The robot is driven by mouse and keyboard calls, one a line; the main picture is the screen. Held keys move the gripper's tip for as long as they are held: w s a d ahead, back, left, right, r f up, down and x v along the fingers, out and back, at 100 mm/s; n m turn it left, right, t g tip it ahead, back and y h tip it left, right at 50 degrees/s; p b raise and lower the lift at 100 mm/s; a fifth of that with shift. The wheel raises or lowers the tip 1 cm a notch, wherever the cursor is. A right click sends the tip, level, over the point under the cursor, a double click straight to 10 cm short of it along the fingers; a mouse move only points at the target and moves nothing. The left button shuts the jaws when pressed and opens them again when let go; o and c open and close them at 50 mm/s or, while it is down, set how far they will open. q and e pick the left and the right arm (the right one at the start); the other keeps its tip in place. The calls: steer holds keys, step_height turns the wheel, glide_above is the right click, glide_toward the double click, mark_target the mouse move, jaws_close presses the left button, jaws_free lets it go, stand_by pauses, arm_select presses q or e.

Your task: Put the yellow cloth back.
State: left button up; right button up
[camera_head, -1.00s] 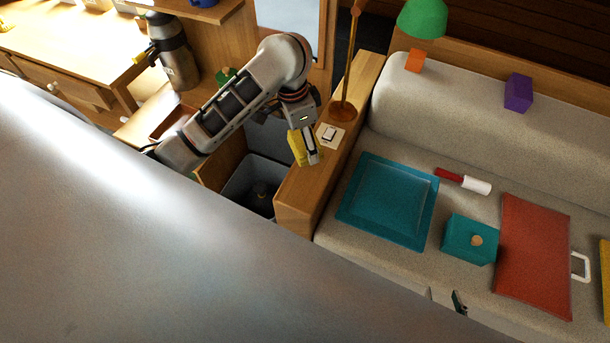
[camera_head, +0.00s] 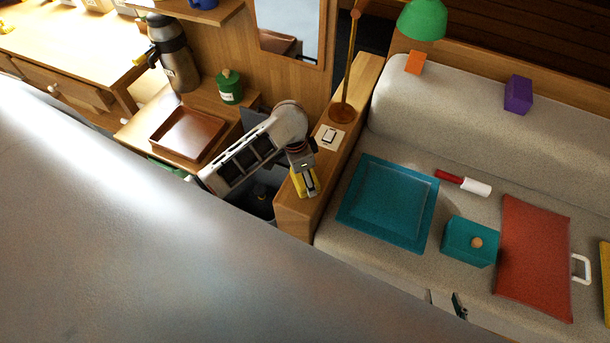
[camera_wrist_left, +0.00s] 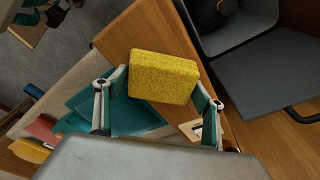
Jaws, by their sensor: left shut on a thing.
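The yellow cloth (camera_head: 297,187) looks like a thick, sponge-like block. In the left wrist view the cloth (camera_wrist_left: 163,77) sits squarely between the two fingers of my left gripper (camera_wrist_left: 162,92), which is shut on it. In the head view my left gripper (camera_head: 306,183) points down over the front part of the wooden ledge (camera_head: 295,218) beside the sofa. I cannot tell whether the cloth touches the ledge. Only a dark fingertip of what seems to be my right gripper (camera_head: 460,305) shows at the sofa's front edge; its opening is hidden.
A grey bin (camera_head: 262,207) stands left of the ledge. A lamp base (camera_head: 342,112) and a white switch plate (camera_head: 330,137) are on the ledge. A brown tray (camera_head: 187,134) is left.

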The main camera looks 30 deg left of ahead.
mark_target(299, 178)
arm_select(q)
steer(key=shift+f, duration=0.15)
steer(key=o, duration=1)
steer(key=r, duration=0.4)
steer(key=s+r, duration=0.1)
steer(key=r, duration=0.3)
steer(key=a+r, duration=0.1)
steer(key=r, duration=0.3)
steer(key=shift+s+a, duration=0.1)
steer(key=shift+s, duration=0.1)
